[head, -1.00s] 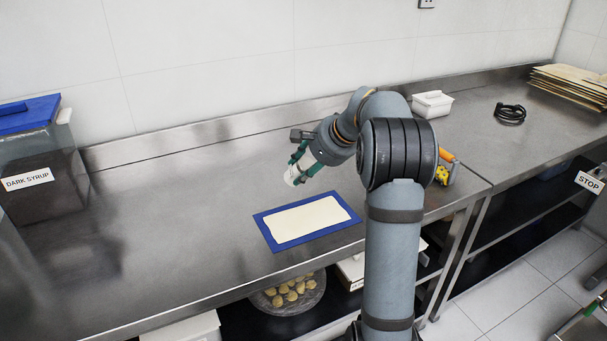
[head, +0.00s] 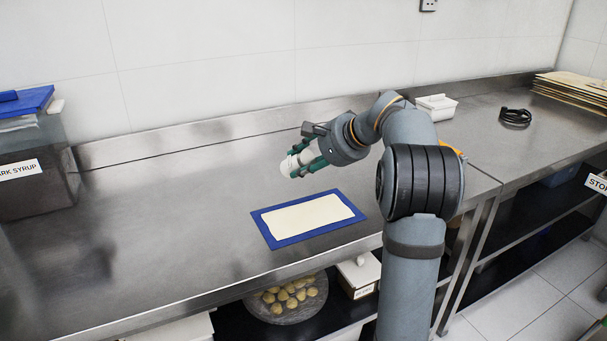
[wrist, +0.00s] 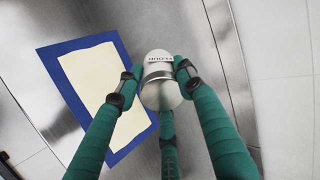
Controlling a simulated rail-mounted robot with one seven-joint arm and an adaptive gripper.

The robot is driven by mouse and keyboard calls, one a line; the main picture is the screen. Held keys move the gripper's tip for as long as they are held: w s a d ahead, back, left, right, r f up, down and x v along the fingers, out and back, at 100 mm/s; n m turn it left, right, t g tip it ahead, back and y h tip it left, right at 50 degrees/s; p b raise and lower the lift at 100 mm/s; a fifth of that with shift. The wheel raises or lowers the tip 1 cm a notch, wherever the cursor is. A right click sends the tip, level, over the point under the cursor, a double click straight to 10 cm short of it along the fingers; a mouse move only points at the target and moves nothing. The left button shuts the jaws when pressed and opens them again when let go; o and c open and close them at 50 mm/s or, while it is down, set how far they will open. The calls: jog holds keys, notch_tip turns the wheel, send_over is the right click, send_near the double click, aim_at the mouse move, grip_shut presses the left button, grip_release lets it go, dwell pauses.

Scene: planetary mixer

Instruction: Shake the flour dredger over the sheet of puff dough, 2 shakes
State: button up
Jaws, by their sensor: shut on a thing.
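The sheet of puff dough (head: 307,216) is a pale rectangle lying flat on a blue mat (head: 256,228) on the steel counter. My gripper (head: 303,163) is shut on the flour dredger (head: 289,168), a white container with a metal band. In the head view the dredger is tilted and held above the counter, behind the dough. In the wrist view the green fingers close around the dredger (wrist: 160,93), and dark lettering shows on it. The dough (wrist: 104,87) lies to its left there. The dredger's outer end is partly hidden, and no flour is visible on the dough.
A bin with a blue lid (head: 30,100) stands at the left. A white lidded box (head: 436,107), a black coil (head: 515,117) and stacked boards (head: 575,90) sit at the right. The counter left of the mat is clear. A bowl of dough balls (head: 286,299) is below.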

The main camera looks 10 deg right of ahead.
dwell(0.3)
jog(key=shift+b, duration=0.4)
jog(key=f+b, duration=0.1)
jog(key=b, duration=0.2)
jog(key=shift+t+y, duration=0.3)
jog(key=shift+t, duration=0.1)
jog(key=shift+f+t+b, duration=0.15)
jog(key=shift+t+b, duration=0.15)
jog(key=shift+b, duration=0.9)
jog(key=y+b, duration=0.1)
jog(key=b, duration=0.3)
jog(key=shift+w+f+t, duration=0.1)
jog(key=shift+f+t, duration=0.1)
jog(key=shift+t, duration=0.2)
jog(key=shift+r+b, duration=0.1)
jog(key=shift+b, duration=0.65)
jog(key=shift+a+r, duration=0.1)
jog(key=shift+r, duration=0.1)
jog(key=shift+f, duration=0.1)
